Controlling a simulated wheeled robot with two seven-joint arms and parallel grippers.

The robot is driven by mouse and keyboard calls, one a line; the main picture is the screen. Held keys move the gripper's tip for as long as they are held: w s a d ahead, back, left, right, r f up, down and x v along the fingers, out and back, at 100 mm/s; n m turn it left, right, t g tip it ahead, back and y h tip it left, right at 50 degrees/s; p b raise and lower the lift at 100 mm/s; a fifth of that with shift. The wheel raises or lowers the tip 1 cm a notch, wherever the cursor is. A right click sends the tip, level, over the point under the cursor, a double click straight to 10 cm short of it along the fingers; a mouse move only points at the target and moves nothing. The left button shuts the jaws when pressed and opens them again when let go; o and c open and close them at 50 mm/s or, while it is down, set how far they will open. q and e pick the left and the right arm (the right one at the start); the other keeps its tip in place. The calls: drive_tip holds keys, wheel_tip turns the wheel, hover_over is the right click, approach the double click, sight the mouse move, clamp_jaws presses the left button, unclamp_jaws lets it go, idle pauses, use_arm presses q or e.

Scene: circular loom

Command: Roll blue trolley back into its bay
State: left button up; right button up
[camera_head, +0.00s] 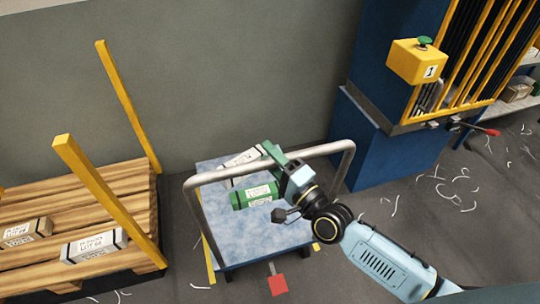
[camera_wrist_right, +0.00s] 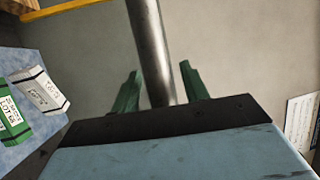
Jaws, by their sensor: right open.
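The blue trolley (camera_head: 216,220) stands on the floor against the wall, with a bent grey tube handle (camera_head: 345,150) over its deck. A green carton (camera_head: 254,195) and a white carton (camera_head: 238,160) lie on the deck; both also show at the left of the right wrist view. My right gripper (camera_head: 275,153) is at the handle's top bar. In the right wrist view its green fingers (camera_wrist_right: 160,88) are open, one on each side of the grey bar (camera_wrist_right: 150,45); contact cannot be told. My left gripper is not in view. Yellow strips (camera_head: 208,262) show on the floor beside the trolley.
A wooden pallet (camera_head: 105,190) with yellow posts (camera_head: 97,185) and cartons is at the left. A blue machine (camera_head: 375,145) with a yellow button box (camera_head: 416,62) stands at the right. A red plate (camera_head: 278,285) sticks out at the trolley's front. Thread scraps litter the right floor.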

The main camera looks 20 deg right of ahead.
drive_tip(key=shift+w+a, duration=0.15)
drive_tip(key=shift+w, duration=0.1)
clamp_jaws()
idle(1.4)
